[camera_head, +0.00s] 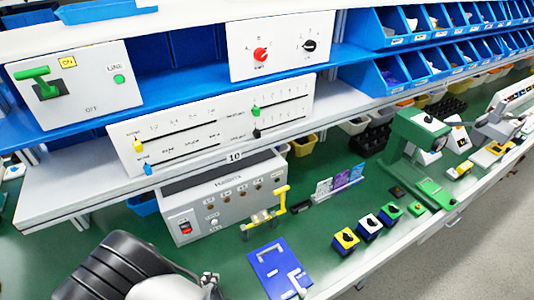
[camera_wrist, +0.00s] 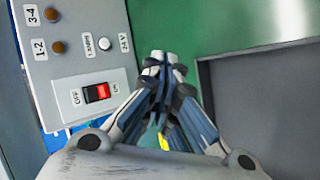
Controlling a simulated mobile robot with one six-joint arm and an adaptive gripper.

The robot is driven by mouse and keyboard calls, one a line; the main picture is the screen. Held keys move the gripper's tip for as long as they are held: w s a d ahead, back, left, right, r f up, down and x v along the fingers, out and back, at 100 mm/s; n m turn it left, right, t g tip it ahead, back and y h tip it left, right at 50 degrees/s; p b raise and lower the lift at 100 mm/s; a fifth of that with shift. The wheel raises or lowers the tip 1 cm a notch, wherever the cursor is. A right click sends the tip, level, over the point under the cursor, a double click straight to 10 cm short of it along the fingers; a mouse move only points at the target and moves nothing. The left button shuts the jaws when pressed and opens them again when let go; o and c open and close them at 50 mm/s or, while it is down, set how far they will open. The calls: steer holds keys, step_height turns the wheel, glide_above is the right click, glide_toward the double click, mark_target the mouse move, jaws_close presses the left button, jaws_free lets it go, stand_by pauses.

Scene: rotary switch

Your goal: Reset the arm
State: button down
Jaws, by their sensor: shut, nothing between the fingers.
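My gripper (camera_wrist: 160,60) is shut and empty in the wrist view, its fingertips together. They appear beside the grey power box (camera_wrist: 75,40), with its red rocker switch (camera_wrist: 96,92) to their left. I see no clear contact. In the head view my arm is at the lower left, and part of my gripper (camera_head: 208,280) shows low in front of the power box (camera_head: 215,200). A white panel (camera_head: 285,60) on the upper shelf carries a red rotary knob (camera_head: 260,54) and a black rotary knob (camera_head: 309,46).
A slider panel (camera_head: 215,120) stands above the power box. A yellow-handled device (camera_head: 265,215) and a blue plate (camera_head: 275,270) lie in front of it. Small yellow (camera_head: 345,240), white (camera_head: 369,227) and green (camera_head: 390,213) switch boxes stand to the right. Blue bins (camera_head: 400,75) fill the back right.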

steer(key=w+a+r+m+g+y+b, duration=0.1)
steer(key=w+r+m+g+y, duration=0.2)
steer(key=r, duration=0.4)
steer(key=w+r+m, duration=0.3)
steer(key=w+r, duration=0.1)
steer(key=r, duration=0.3)
steer(key=d+r+m+g+y, duration=0.1)
steer(key=d+r+m+y, duration=0.1)
steer(key=d+r, duration=0.65)
steer(key=s+d+r+m+h+b, duration=0.15)
steer(key=s+d+r+m, duration=0.25)
steer(key=s+d+r, duration=0.55)
steer(key=s+d+r+m+g+h, duration=0.1)
steer(key=s+d+m, duration=0.1)
steer(key=s+d, duration=0.2)
steer(key=s+d+r+m+h+b, duration=0.1)
steer(key=s+d, duration=0.4)
steer(key=d, duration=0.5)
steer(key=shift+s+m+g+h, duration=0.3)
steer(key=shift+m+g+h, duration=0.15)
steer(key=shift+m, duration=0.35)
steer(key=shift+d, duration=0.1)
